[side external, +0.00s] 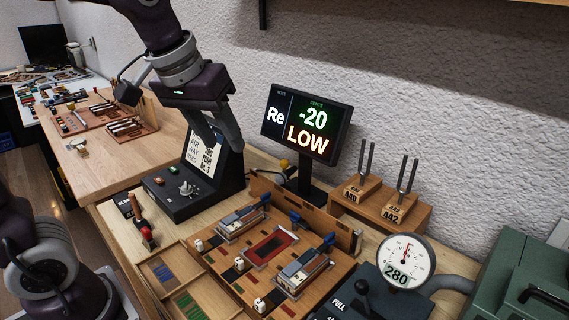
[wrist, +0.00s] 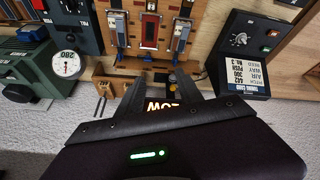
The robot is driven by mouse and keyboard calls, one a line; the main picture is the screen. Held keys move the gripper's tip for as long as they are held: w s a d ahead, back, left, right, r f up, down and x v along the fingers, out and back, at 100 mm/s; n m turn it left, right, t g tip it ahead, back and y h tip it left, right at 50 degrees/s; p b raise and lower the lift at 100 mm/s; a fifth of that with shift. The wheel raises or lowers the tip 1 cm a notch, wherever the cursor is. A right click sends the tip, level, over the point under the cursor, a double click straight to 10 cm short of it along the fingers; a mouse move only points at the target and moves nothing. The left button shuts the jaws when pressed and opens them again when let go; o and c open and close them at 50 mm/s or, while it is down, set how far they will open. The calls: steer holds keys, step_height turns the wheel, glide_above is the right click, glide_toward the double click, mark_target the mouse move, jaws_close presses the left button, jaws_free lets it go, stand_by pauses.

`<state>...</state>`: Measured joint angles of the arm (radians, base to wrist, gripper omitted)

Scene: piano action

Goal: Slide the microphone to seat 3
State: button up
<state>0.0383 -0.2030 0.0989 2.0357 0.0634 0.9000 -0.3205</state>
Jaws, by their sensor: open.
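My gripper (side external: 224,147) is open and empty, high over the back of the bench, in front of the black control box and left of the display. In the wrist view its two fingers (wrist: 172,88) stand wide apart. A small yellow-and-dark knobbed object (side external: 284,163) sits behind the board beside the display stand; it also shows between the fingers in the wrist view (wrist: 172,79), well beyond them. It may be the microphone, but I cannot tell. The wooden action board (side external: 222,262) carries two metal key units, a red-framed slot and small white pegs. No seat number is readable.
The display (side external: 306,122) reads Re, -20, LOW. The control box (side external: 205,190) stands left of the board. Tuning forks on a wooden stand (side external: 380,205), a gauge (side external: 405,262) reading 280 and a green case (side external: 520,270) stand right. A compartment tray (side external: 150,275) lies front left.

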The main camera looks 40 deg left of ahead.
steer(key=w+a+f+n, duration=0.2)
steer(key=w, duration=0.6)
steer(key=n+g+y, duration=0.1)
steer(key=n+y, duration=0.2)
glide_toward(285, 161)
steer(key=f, duration=0.1)
steer(key=x, duration=0.7)
steer(key=shift+w+a+f, duration=0.15)
steer(key=shift+a, duration=0.1)
jaws_close()
